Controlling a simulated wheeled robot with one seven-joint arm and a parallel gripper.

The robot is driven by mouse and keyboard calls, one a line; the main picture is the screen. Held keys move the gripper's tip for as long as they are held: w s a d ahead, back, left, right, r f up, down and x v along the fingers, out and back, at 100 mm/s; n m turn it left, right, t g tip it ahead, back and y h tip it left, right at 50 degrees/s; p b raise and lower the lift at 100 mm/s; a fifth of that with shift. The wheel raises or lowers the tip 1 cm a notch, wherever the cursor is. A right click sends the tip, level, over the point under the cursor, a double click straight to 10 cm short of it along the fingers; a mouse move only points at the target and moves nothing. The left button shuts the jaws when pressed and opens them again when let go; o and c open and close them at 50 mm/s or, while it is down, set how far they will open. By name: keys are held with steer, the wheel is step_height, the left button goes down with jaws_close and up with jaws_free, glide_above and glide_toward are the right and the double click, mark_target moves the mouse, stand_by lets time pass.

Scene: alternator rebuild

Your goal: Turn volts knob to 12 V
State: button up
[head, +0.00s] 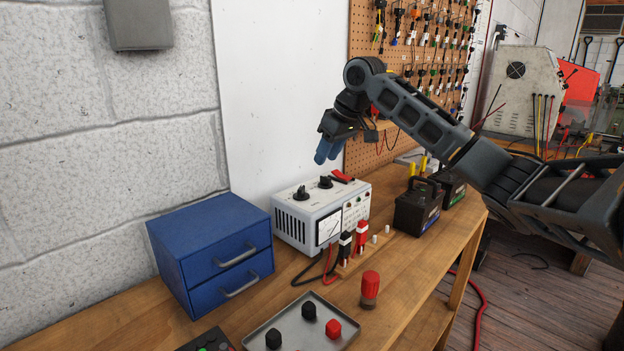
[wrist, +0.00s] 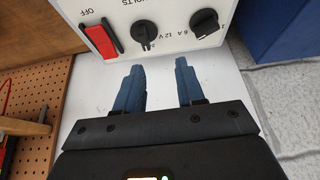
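The white power supply box (head: 322,215) stands on the bench against the wall. Its volts knob (head: 325,181) is black and sits on the top between a second black knob (head: 301,193) and a red switch (head: 342,178). In the wrist view the volts knob (wrist: 144,35) is near the partly cut "VOLTS" lettering, with the second knob (wrist: 205,23) to its right. The volts knob's exact setting cannot be read. My gripper (head: 325,152) is above the box, its blue fingers pointing down. In the wrist view my gripper (wrist: 156,66) is open and empty, apart from the knobs.
A blue drawer cabinet (head: 213,255) stands left of the box. The red switch (wrist: 101,41) is beside the volts knob, marked "OFF". Black and red plugs (head: 361,237) stand in front. Dark batteries (head: 418,208) are to the right, and a grey tray (head: 262,328) lies nearer.

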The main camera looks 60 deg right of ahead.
mark_target(326, 177)
steer(key=shift+g, duration=0.5)
steer(key=shift+w+d+f+p, duration=0.2)
steer(key=shift+d+f, duration=0.15)
steer(key=shift+f, duration=0.75)
steer(key=shift+w+d+f+p, duration=0.1)
steer(key=shift+w+d+f, duration=0.2)
steer(key=shift+f, duration=0.8)
steer(key=shift+w+d+f+p, duration=0.1)
steer(key=shift+d+f, duration=0.3)
steer(key=shift+f, duration=0.7)
jaws_close()
